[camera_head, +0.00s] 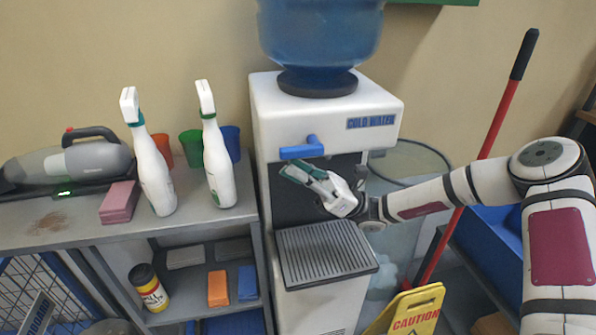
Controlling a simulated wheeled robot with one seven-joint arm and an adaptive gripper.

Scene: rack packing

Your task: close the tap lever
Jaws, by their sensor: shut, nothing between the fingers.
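The blue tap lever (302,149) sticks out from the front of the white water cooler (275,110), just under its top part. Its bar points to the left. My gripper (290,172) is shut and empty. Its fingertips, with green pads, lie just below the lever, in front of the dark dispensing recess. I cannot tell whether they touch the lever. The spout is hidden behind my gripper or too dark to see. The grey drip tray (322,255) below holds no cup.
Two white spray bottles (150,165) (217,160), several coloured cups, a pink sponge (119,202) and a handheld vacuum (75,160) stand on the grey shelf at left. A yellow caution sign (415,310) and a red-handled pole (490,140) are at right.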

